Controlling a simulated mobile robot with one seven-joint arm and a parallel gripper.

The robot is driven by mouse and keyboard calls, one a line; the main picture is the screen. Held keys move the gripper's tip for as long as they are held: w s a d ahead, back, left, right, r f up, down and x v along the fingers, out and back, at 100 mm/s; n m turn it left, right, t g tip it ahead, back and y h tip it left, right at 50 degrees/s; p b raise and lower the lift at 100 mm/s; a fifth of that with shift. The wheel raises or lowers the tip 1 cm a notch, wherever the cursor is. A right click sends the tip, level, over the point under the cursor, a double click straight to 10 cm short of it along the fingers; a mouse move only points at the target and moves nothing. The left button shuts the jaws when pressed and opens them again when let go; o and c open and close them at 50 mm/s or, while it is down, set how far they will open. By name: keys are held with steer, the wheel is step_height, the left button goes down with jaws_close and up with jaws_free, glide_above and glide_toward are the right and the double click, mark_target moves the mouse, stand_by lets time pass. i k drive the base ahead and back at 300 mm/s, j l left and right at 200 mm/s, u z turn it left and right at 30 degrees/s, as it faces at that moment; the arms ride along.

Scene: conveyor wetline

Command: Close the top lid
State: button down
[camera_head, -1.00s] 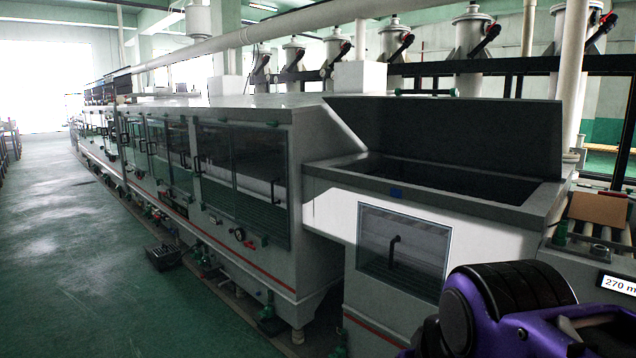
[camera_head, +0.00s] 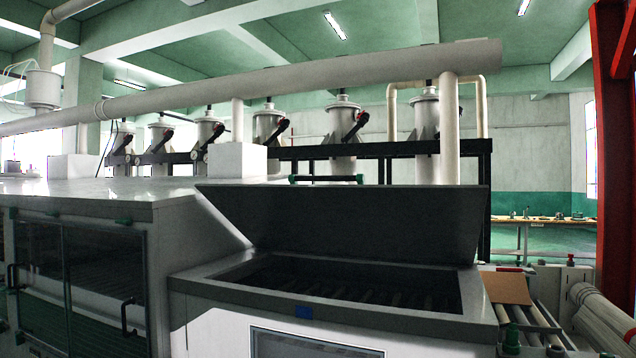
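The top lid (camera_head: 350,222) is a dark grey panel standing open, tilted up along the back edge of the machine's end section. Below it the rectangular opening shows dark, with rollers or slats dimly visible inside. Its grey rim (camera_head: 320,311) has a small blue patch (camera_head: 303,312) on the front edge. My gripper is not in view.
The long wetline machine (camera_head: 130,195) runs off to the left, with glazed front doors (camera_head: 75,285). A roller conveyor (camera_head: 540,322) with a brown board (camera_head: 506,287) lies at the right. A red post (camera_head: 612,150) stands at far right. A large pipe (camera_head: 300,80) crosses above.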

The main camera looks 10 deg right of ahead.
mark_target(441, 224)
steer(key=i+j+z, duration=0.2)
steer(key=i+z, duration=0.15)
steer(key=i+j+z, duration=0.35)
